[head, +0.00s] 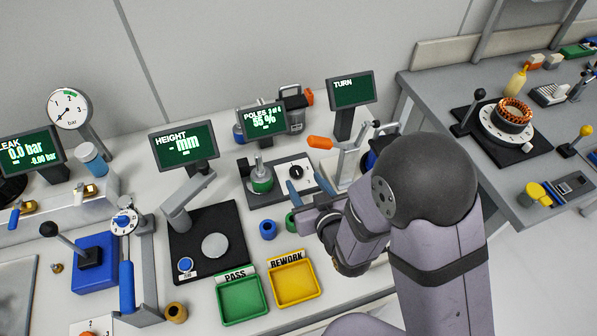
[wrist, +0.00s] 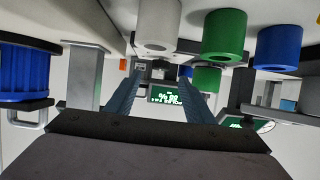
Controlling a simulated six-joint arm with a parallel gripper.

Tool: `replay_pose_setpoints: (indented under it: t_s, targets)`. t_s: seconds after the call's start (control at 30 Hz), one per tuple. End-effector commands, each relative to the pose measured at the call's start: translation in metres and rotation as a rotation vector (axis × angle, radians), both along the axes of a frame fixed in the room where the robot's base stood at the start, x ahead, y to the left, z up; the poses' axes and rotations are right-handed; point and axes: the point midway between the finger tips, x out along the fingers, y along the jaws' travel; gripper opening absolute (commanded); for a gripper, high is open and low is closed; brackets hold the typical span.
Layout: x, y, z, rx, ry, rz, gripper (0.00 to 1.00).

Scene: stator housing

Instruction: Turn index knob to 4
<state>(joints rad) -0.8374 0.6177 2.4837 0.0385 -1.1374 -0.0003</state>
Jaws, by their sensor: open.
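A black knob (head: 295,171) sits on a white plate beside the green-based fixture (head: 261,178) in the head view. It looks like the index knob, but I cannot read its numbers or its setting. My gripper (head: 309,188) is open and empty, its two blue fingers just in front of the knob plate and apart from the knob. In the wrist view my gripper (wrist: 160,78) shows its fingers spread, with a green-lit display (wrist: 166,95) beyond them. I cannot make out the knob in the wrist view.
The POLES display (head: 263,120) stands behind the fixture, and the TURN display (head: 351,92) stands to its right. Green PASS (head: 242,300) and yellow REWORK (head: 295,287) trays lie in front. A blue ring (head: 268,229) stands nearby.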

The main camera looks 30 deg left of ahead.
Motion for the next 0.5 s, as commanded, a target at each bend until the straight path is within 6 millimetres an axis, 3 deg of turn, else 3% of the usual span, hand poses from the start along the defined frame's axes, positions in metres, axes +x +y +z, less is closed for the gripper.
replay_pose_setpoints:
  t_s: [0.5]
  targets:
    - [0.035, 0.036, -0.020, -0.002, 0.000, 0.002, 0.48]
